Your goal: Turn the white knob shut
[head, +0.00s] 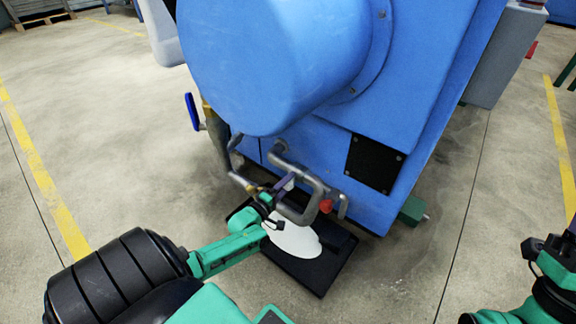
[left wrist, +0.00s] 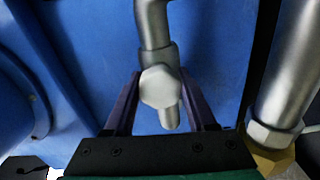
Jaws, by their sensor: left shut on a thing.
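The pale silver-white knob (left wrist: 160,88), with a hexagonal face and a short stem below, sits on a pipe against the blue machine. In the left wrist view, my left gripper (left wrist: 160,92) has its two purple fingers on either side of it and is shut on it. In the head view, my left gripper (head: 284,184) reaches in from the lower left among the grey pipes. The pale knob shows only as a small patch there. My right gripper (head: 540,246) is at the right edge, away from the machine; its fingers cannot be made out.
The big blue machine (head: 430,110) fills the upper middle. Bent grey pipes (head: 318,188) with a red cap (head: 326,206) crowd around my left gripper. A blue handwheel (head: 192,111) stands to the left.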

